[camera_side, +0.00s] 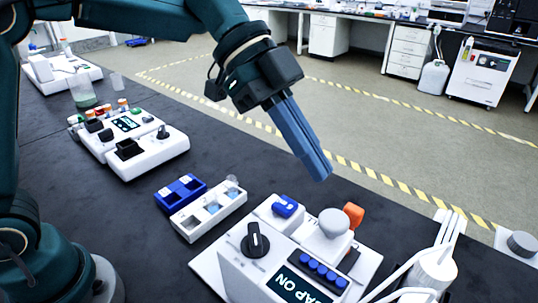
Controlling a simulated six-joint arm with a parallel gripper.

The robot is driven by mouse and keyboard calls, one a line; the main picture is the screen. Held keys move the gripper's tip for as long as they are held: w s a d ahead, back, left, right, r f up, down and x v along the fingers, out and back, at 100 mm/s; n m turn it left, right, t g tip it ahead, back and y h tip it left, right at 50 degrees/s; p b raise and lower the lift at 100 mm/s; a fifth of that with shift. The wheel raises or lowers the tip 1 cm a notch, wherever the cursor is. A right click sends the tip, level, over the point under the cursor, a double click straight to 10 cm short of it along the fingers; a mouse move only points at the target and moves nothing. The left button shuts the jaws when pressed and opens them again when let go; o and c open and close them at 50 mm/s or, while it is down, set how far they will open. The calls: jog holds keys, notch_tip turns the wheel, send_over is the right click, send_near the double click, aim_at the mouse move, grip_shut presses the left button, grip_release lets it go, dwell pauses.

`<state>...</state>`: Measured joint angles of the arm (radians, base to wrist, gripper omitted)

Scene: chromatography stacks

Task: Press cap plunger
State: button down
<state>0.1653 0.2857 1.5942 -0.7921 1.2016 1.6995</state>
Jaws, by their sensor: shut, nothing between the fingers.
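My gripper (318,168) has long blue fingers that are shut with nothing between them. It points down and to the right. Its tips are above and behind the white capping device, apart from it. The cap plunger looks to be the round grey knob (333,222) standing on a white block of that device (213,262). The device also has a black dial (255,243), a row of blue caps (318,270), a blue part (286,206), an orange part (354,213) and a dark display reading "AP ON", partly cut off by the bottom edge.
A white tray (180,226) with wells and a blue block (181,190) lie left of the device. A white instrument (150,158) with vials stands further left. A white holder with tubes (436,262) stands at the right. Dark bench is clear between them.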

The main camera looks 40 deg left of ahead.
jog(key=v, duration=0.6)
dwell(0.5)
jog(key=s+a+n+t+y, duration=0.3)
jog(key=s+a+n, duration=0.1)
jog(key=s, duration=0.3)
jog(key=s+a+f+n+t+y, duration=0.2)
jog(key=s+a+f+n+y, duration=0.3)
jog(key=a+f+n, duration=0.5)
jog(key=n, duration=0.4)
jog(key=shift+s+f+y, duration=0.25)
jog(key=shift+f+y, duration=0.05)
jog(key=shift+f, duration=0.05)
